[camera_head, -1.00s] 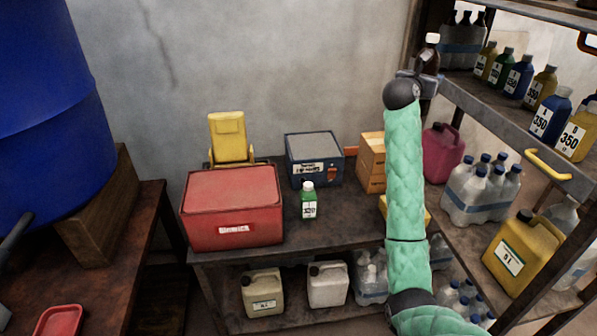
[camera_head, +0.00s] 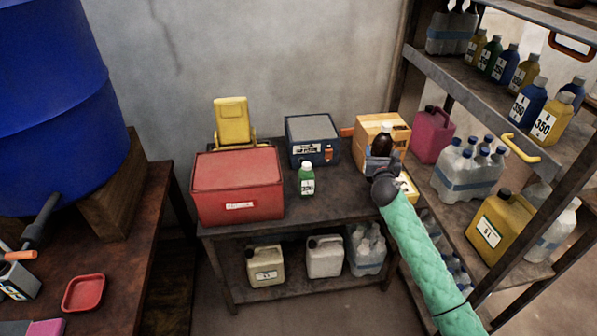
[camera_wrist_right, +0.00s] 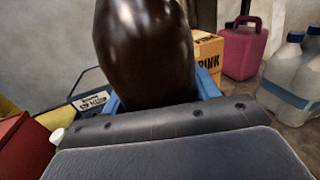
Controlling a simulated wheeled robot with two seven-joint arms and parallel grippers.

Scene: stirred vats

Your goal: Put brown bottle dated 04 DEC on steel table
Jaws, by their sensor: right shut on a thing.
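The brown bottle (camera_head: 384,142) is upright in my right gripper (camera_head: 381,163), at the right part of the steel table (camera_head: 335,208). In the right wrist view the dark brown bottle (camera_wrist_right: 145,50) fills the top middle, between the blue jaws (camera_wrist_right: 207,84) that are shut on it. Its date label is not visible. In the head view it overlaps the orange box (camera_head: 365,127); I cannot tell whether its base touches the table. My left gripper is not in view.
On the table stand a red box (camera_head: 238,185), a green bottle (camera_head: 306,179), a blue case (camera_head: 312,139) and a yellow item (camera_head: 231,121). A magenta jug (camera_head: 433,135) and shelf rack (camera_head: 475,107) are to the right. Bare tabletop lies around the green bottle.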

